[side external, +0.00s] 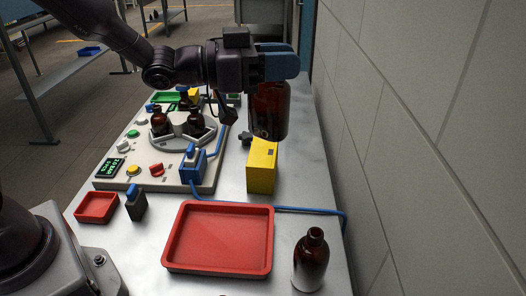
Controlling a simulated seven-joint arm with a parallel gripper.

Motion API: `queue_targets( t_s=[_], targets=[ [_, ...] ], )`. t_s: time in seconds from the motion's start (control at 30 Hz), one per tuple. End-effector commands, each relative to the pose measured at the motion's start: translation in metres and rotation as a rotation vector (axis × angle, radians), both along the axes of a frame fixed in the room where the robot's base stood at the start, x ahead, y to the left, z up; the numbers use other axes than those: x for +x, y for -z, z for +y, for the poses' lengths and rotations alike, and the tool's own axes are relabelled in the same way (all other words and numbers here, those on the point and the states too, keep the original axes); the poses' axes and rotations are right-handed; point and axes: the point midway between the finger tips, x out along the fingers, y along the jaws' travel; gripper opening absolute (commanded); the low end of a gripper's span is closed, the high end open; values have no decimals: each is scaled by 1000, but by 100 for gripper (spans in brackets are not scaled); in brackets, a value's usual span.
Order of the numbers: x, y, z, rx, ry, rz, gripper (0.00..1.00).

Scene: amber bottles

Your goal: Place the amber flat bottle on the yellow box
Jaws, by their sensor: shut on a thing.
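My gripper (277,68) is shut on an amber bottle (268,112) that hangs below its blue fingers. The bottle's neck is hidden by the fingers. In the side external view the yellow box (262,168) stands on the metal table, with the held bottle's lower end at or just above its top edge in the picture. I cannot tell whether the bottle touches the box. Another amber bottle (311,262) stands upright at the front right of the table.
A red tray (268,262) lies empty in front of the box. A smaller red tray (97,208) is at the left. A machine (112,184) with buttons and a carousel of amber bottles (160,121) stands left of the box. A blue cable (310,210) crosses the table; a wall is at right.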

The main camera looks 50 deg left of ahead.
Motion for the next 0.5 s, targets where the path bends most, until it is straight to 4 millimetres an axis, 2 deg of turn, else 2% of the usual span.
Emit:
queue_targets(
  t_s=[0.03,0.1,0.2,0.5],
  targets=[
    [2,-2,26,-2,-87,-2,0],
    [3,-2,57,-4,-190,-2,0],
    [1,-2,92,-10,-307,-1,0],
    [-11,-2,157,-23,-531,6,0]
  ],
)
